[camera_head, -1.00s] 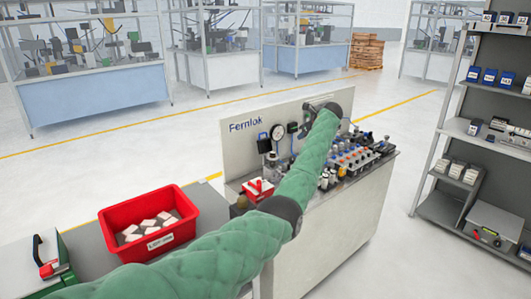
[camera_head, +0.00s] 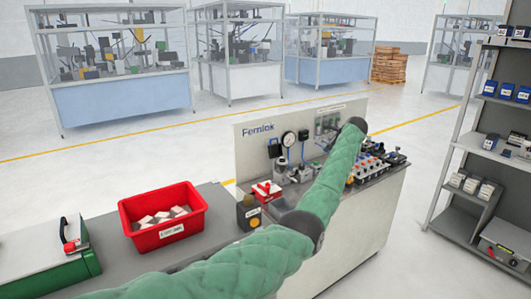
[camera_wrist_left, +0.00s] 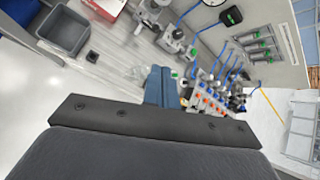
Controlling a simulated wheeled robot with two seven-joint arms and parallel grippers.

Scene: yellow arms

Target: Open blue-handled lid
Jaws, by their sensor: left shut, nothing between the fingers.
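I cannot make out a lid with a blue handle for sure in either view. The workbench (camera_head: 345,236) has a grey back panel marked Fernlok (camera_head: 250,165), with several small valves and fittings (camera_head: 374,163) on its top. My left arm reaches across the front of this bench in the head view, and its own wrist hides the gripper there. In the left wrist view, the blue-grey fingers of my left gripper (camera_wrist_left: 160,72) lie together, shut and empty, with the fittings (camera_wrist_left: 210,98) around and beyond them. My right gripper is not in view.
A red bin (camera_head: 163,245) with white pieces stands on the grey counter (camera_head: 222,222) to the left. A green case (camera_head: 45,272) lies at the far left. A red-and-white box (camera_head: 266,190) sits near the panel. Shelving (camera_head: 455,170) stands at the right.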

